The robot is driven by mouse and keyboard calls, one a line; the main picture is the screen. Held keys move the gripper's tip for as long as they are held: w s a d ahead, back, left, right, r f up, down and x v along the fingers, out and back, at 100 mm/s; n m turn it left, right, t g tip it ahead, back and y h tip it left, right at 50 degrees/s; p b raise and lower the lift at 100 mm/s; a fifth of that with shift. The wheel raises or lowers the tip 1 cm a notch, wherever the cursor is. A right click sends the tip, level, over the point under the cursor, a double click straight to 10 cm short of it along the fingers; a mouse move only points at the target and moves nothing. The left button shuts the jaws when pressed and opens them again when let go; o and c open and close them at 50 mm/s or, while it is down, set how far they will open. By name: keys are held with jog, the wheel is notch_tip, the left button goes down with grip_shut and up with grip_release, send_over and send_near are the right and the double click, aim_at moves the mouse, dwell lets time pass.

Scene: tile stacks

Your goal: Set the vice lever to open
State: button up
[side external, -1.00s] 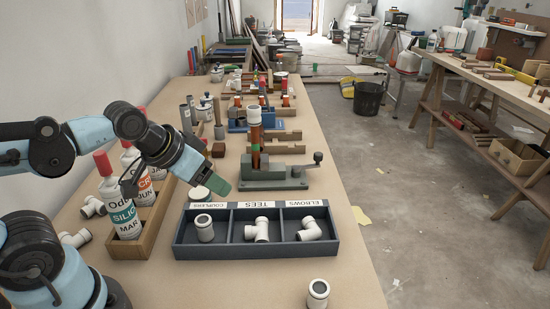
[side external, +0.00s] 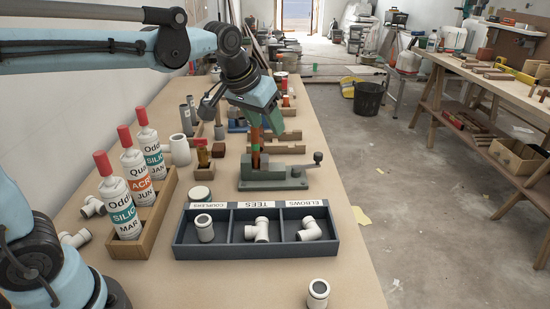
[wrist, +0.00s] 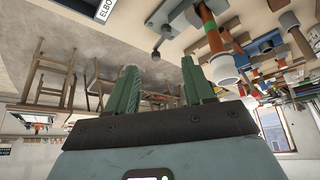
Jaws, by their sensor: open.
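The vice (side external: 262,184) is a grey-green block on the bench behind the tray. Its lever (side external: 318,158) sticks out to the right and ends in a dark round knob. The lever also shows in the wrist view (wrist: 157,50), upside down and ahead of the fingers. An orange-brown pipe (side external: 255,150) stands upright in the vice. A white fitting (wrist: 224,70) tops the pipe in the wrist view; my gripper hides it in the side view. My gripper (wrist: 160,70) is open and empty. In the side view it is above the vice, up and left of the lever.
A dark tray (side external: 347,242) with three compartments of white fittings lies in front of the vice. A wooden rack (side external: 152,232) of bottles stands to the left. Wooden blocks and more fixtures lie behind. The bench right of the lever is clear.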

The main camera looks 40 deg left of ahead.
jog(key=w+d, duration=0.1)
jog(key=w, duration=0.7)
jog(key=n+g, duration=0.1)
send_near(318, 154)
jog(key=x, duration=0.8)
jog(key=shift+w+f, duration=0.2)
jog(key=shift+f, duration=0.15)
jog(key=shift+c, duration=0.4)
grip_shut()
